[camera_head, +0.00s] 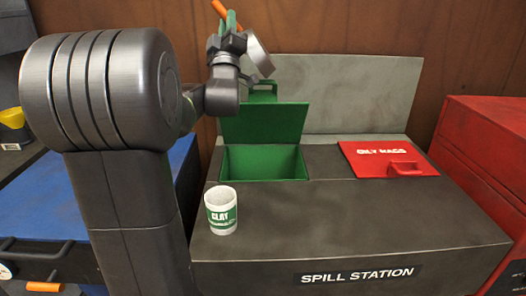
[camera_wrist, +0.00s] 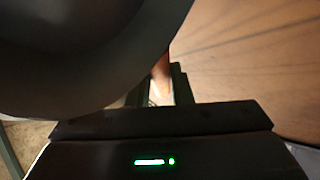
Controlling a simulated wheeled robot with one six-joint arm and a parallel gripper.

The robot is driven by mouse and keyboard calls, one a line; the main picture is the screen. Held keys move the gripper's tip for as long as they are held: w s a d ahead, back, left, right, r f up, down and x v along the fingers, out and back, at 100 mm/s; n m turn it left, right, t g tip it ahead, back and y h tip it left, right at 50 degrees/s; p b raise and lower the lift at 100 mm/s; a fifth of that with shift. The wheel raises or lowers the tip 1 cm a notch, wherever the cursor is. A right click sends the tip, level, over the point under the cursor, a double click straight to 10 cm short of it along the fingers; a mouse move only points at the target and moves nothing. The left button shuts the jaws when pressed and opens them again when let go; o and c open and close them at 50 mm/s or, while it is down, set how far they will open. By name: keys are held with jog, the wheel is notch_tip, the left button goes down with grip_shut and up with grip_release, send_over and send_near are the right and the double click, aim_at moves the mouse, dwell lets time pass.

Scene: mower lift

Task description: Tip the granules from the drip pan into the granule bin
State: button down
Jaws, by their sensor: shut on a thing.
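The drip pan (camera_head: 259,55) is a grey, shallow pan with an orange handle, steeply tilted above and behind the spill station. My gripper (camera_head: 228,20) is shut on the orange handle at the top of the head view. In the wrist view the pan (camera_wrist: 80,50) is a large dark round shape that hides much of the scene, and my gripper (camera_wrist: 163,88) is partly covered. The granule bin (camera_head: 262,165) is a green opening in the station's top, its green lid (camera_head: 263,122) standing open behind it. The pan is up above the lid. I see no granules.
A red oily rags lid (camera_head: 390,159) lies shut to the right. A grey back panel (camera_head: 345,90) rises behind the station (camera_head: 340,225). A blue cabinet (camera_head: 45,200) stands left, a red one (camera_head: 490,150) right.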

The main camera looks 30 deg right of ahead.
jog(key=shift+w+a+f+n+t+y+b, duration=0.15)
jog(key=shift+a+f+n+t+y+b, duration=0.15)
jog(key=shift+n+y+b, duration=0.35)
jog(key=shift+w+a+f+n+t+y+b, duration=0.2)
jog(key=shift+a+f+n+t+y+b, duration=0.1)
jog(key=shift+n+y+b, duration=0.35)
jog(key=shift+w+a+f+n+t+y+b, duration=0.15)
jog(key=shift+a+f+n+t+y+b, duration=0.2)
jog(key=shift+n+y, duration=0.35)
jog(key=shift+w+a+f+n+t+y+b, duration=0.1)
jog(key=shift+w+a+f+n+y+b, duration=0.15)
jog(key=shift+n+y+b, duration=0.35)
jog(key=shift+a+f+n+t+y+b, duration=0.1)
jog(key=shift+a+f+n+y+b, duration=0.2)
jog(key=shift+n+b, duration=0.35)
jog(key=shift+w+a+f+n+t+y+b, duration=0.15)
jog(key=shift+f+n+y+b, duration=0.25)
jog(key=shift+n+y, duration=0.3)
jog(key=shift+a+f+n+y+b, duration=0.15)
jog(key=shift+n+y+b, duration=0.15)
jog(key=shift+n+b, duration=0.2)
jog(key=shift+w+a+f+n+y, duration=0.1)
jog(key=shift+n+y, duration=0.15)
jog(key=shift+y, duration=0.05)
